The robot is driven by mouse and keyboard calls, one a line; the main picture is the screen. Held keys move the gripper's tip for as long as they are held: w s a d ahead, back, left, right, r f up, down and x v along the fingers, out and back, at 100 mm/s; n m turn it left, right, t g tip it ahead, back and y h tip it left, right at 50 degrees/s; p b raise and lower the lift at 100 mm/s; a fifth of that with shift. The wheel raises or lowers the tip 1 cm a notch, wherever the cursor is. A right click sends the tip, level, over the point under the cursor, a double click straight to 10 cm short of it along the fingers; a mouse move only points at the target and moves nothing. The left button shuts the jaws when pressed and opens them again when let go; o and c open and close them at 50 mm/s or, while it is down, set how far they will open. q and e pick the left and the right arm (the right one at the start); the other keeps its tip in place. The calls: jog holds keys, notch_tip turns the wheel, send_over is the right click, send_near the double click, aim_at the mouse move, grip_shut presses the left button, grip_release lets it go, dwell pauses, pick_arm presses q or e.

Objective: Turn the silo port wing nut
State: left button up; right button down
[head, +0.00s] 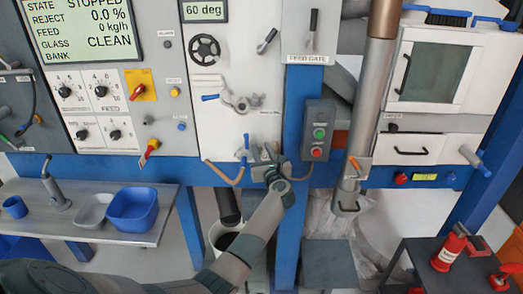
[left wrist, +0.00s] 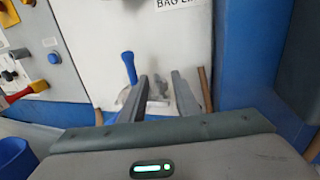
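A grey metal fitting with wing-like lugs (head: 242,103) is on the white panel in the head view, beside a blue-handled lever (head: 210,97). I cannot tell for certain whether it is the silo port wing nut. My left gripper (head: 268,158) is below it, in front of the panel's lower edge, just right of a blue upright handle (head: 245,142). In the left wrist view the two fingers (left wrist: 162,78) are apart. A small pale grey part (left wrist: 157,91) shows between them, and the blue handle (left wrist: 128,68) is left of them. No contact is clear. My right gripper is not in view.
A blue frame beam (head: 120,168) runs below the panels, and a blue post (head: 293,110) stands right of the gripper. A steel pipe (head: 375,100) is further right. A side table holds a blue bin (head: 132,208).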

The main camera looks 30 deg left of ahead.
pick_arm(q)
grip_shut()
dwell(1.1)
grip_release()
jog(key=shift+v, duration=0.8)
jog(key=b+v, duration=0.5)
jog(key=v, duration=1)
jog(key=shift+s+d, duration=0.25)
jog(key=shift+s, duration=0.05)
jog(key=shift+c, duration=0.5)
